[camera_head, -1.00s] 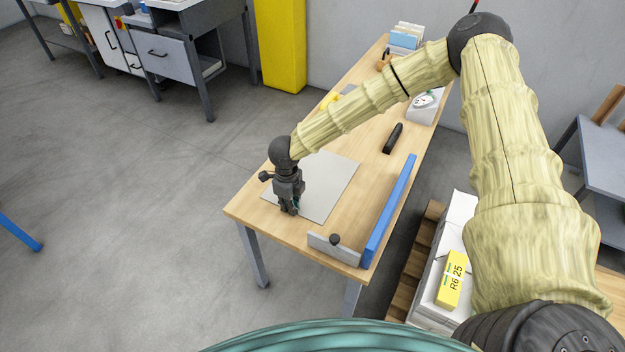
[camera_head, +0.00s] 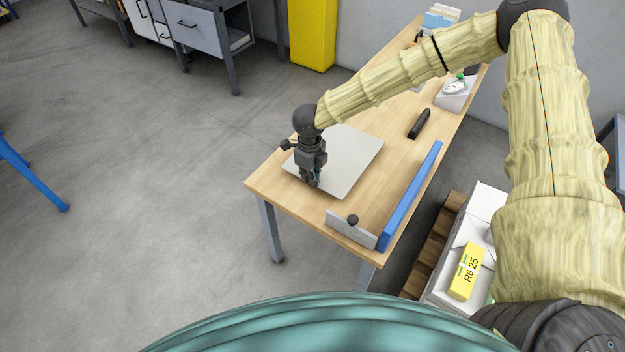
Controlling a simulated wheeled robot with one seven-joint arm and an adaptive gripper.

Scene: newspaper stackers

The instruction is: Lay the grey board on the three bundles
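The grey board (camera_head: 352,158) is a thin flat sheet at the near left part of the wooden table. My gripper (camera_head: 314,184) points down at the board's near edge, with its fingertips at that edge. The fingers are small and dark, so I cannot tell whether they are closed on it. I cannot tell whether the board lies flat or is slightly raised. White stacks (camera_head: 486,204) that look like the bundles stand on a wooden pallet at the lower right. A yellow label reading "R6 25" (camera_head: 466,272) is on top. My arm hides part of them.
The wooden table (camera_head: 266,186) carries a blue rail (camera_head: 412,196), a grey stop with a black knob (camera_head: 351,228), a black bar-shaped item (camera_head: 420,123) and a dial device (camera_head: 456,92). A yellow column (camera_head: 312,35) stands behind. The floor at left is largely clear.

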